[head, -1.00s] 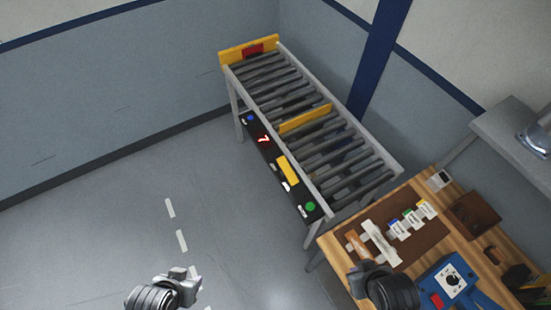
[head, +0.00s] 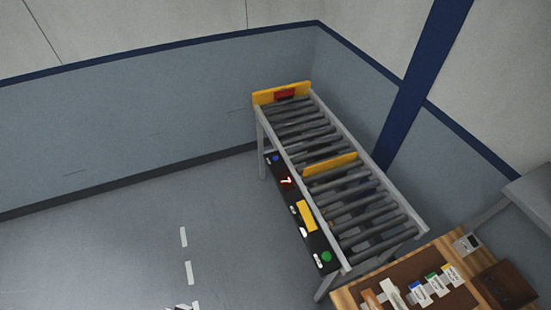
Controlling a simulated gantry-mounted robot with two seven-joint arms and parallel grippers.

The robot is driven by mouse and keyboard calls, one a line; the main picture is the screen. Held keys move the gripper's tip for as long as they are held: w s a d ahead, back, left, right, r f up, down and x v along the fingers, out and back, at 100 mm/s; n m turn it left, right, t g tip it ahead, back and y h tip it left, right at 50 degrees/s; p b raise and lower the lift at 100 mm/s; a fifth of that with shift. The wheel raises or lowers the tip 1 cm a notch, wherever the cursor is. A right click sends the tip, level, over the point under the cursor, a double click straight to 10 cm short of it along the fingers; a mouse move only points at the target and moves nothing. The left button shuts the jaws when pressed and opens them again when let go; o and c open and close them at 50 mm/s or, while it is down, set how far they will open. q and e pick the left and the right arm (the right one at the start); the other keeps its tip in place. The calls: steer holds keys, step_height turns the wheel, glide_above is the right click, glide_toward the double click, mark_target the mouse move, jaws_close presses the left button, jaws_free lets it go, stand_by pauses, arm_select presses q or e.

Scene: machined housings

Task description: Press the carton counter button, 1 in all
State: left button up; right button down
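A black control panel (head: 297,215) runs along the near left side of a roller conveyor (head: 345,205). It carries a blue button (head: 275,158) at its far end, a lit red digit display reading 7 (head: 286,181), and a green button (head: 326,257) at its near end. Small white labels on it are too small to read, so which button is the carton counter's cannot be told. A sliver of what looks like my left gripper (head: 181,307) shows at the bottom edge, well away from the panel; its fingers are cut off. My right gripper is out of view.
A yellow plate (head: 307,215) covers part of the panel. Yellow bars cross the conveyor (head: 330,165) and its far end (head: 267,97), which has a red patch. A wooden workbench (head: 435,260) with several labelled items stands at lower right. Floor left of the conveyor is clear.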

arm_select(q)
jaws_close()
steer(key=shift+d, duration=0.1)
stand_by(0.4)
stand_by(0.9)
